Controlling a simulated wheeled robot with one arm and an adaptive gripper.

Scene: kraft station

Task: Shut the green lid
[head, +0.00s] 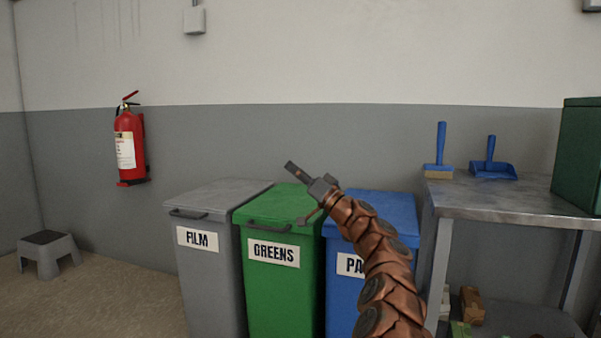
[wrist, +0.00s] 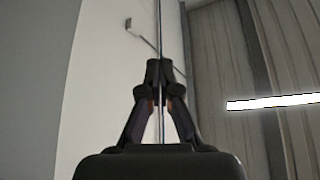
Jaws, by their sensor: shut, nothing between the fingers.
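The green bin (head: 273,290) labelled GREENS stands between a grey bin and a blue bin. Its green lid (head: 268,206) lies flat over the top of the bin and looks down, with a dark handle (head: 268,228) at its front edge. My gripper (head: 289,166) is shut and empty. In the head view it shows over the back right of the lid, pointing up and left, and looks apart from it. Its closed fingers also show in the wrist view (wrist: 160,68), against wall and ceiling. My arm hides part of the blue bin.
The grey FILM bin (head: 200,270) and the blue bin (head: 341,292) stand close on either side. A metal table (head: 500,200) with a blue brush (head: 438,155) and dustpan (head: 491,165) is at the right. A grey step stool (head: 47,254) stands at the left on open floor.

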